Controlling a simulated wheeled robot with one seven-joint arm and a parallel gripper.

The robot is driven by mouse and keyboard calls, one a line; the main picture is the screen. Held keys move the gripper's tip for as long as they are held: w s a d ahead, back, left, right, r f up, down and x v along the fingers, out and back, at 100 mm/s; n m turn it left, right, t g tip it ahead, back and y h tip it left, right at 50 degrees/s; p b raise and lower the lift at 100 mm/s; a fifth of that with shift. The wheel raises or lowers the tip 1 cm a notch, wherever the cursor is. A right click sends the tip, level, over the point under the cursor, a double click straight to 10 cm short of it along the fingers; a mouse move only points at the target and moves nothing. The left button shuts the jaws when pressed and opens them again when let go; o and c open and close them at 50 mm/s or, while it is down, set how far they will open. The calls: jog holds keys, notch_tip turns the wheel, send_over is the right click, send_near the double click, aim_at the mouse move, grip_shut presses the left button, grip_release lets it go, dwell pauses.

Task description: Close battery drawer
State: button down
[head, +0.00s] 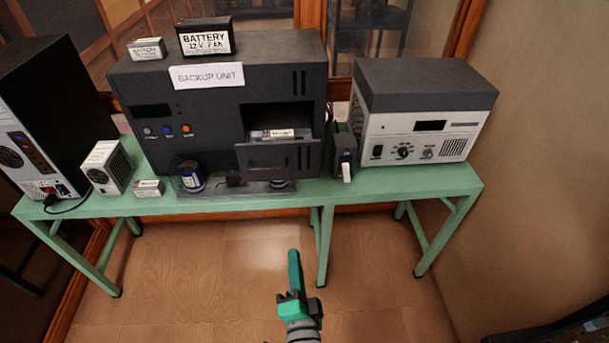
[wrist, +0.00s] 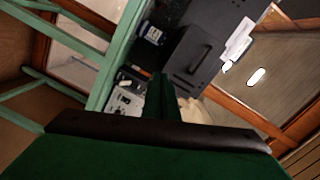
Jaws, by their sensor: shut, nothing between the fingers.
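The dark grey backup unit (head: 215,110) stands on the green table. Its battery drawer (head: 275,158) is pulled out at the lower right of its front, with a handle on its face. A battery with a white label (head: 279,134) shows inside the drawer. In the wrist view the drawer face (wrist: 188,58) shows with its handle, beyond the fingers. My gripper (head: 295,254) is shut and empty. In the head view it appears below the table's front edge, apart from the drawer. It also shows in the wrist view (wrist: 161,85).
The green table (head: 400,184) also holds a grey and white power unit (head: 420,125) at right and a dark computer case (head: 35,115) at left. A small dark device (head: 344,155) stands just right of the drawer.

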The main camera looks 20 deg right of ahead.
aim_at(303, 165)
jog(key=w+d+r+m, duration=0.5)
jog(key=w+d+r, duration=0.1)
jog(key=r, duration=0.2)
jog(key=shift+t+h, duration=0.4)
jog(key=x, duration=1.4)
jog(key=shift+a+f, duration=0.1)
jog(key=shift+f, duration=0.15)
jog(key=shift+w, duration=0.1)
